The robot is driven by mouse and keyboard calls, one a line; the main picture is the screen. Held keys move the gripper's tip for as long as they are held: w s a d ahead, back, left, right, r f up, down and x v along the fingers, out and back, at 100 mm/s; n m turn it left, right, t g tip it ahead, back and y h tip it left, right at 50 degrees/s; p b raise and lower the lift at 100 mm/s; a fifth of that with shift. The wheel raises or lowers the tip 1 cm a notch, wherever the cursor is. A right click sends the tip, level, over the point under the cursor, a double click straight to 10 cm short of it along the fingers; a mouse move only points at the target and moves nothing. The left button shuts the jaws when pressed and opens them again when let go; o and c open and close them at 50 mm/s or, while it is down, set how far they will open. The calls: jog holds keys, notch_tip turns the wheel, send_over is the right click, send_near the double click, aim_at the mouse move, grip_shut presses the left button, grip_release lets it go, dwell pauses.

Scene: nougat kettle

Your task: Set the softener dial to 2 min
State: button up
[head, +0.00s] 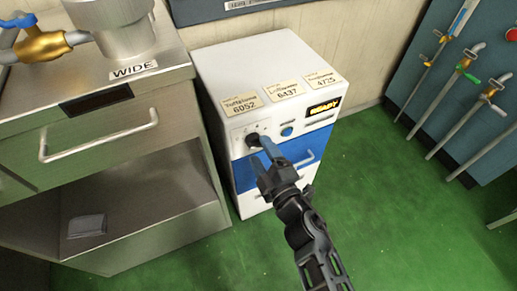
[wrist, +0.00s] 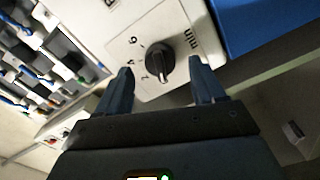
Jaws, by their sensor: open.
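The softener dial is a round black knob (wrist: 159,57) on a white plate, with small numbers on its left side and "min" on its right. A pale mark shows on the knob, but I cannot tell surely which number it points to. In the head view the dial (head: 251,140) is on the upper left front of a white cabinet (head: 244,78), partly hidden by my gripper. My gripper (head: 264,150) is in front of it. In the wrist view my gripper (wrist: 164,84) is open, one finger on each side below the knob, and not closed on it.
A steel counter (head: 110,110) stands close at the left. Green floor (head: 385,200) lies clear between.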

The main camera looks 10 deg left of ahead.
aim_at(254, 142)
jog(key=shift+x, duration=1.25)
jog(key=shift+c, duration=0.5)
jog(key=c, duration=0.9)
jog(key=shift+c, duration=0.2)
jog(key=shift+m, duration=0.3)
jog(key=m+p, duration=0.2)
jog(key=m, duration=0.2)
jog(key=shift+r+p, duration=0.1)
jog(key=shift+p, duration=0.25)
jog(key=shift+m+p, duration=1)
jog(key=shift+m, duration=1)
jog(key=shift+f, duration=0.2)
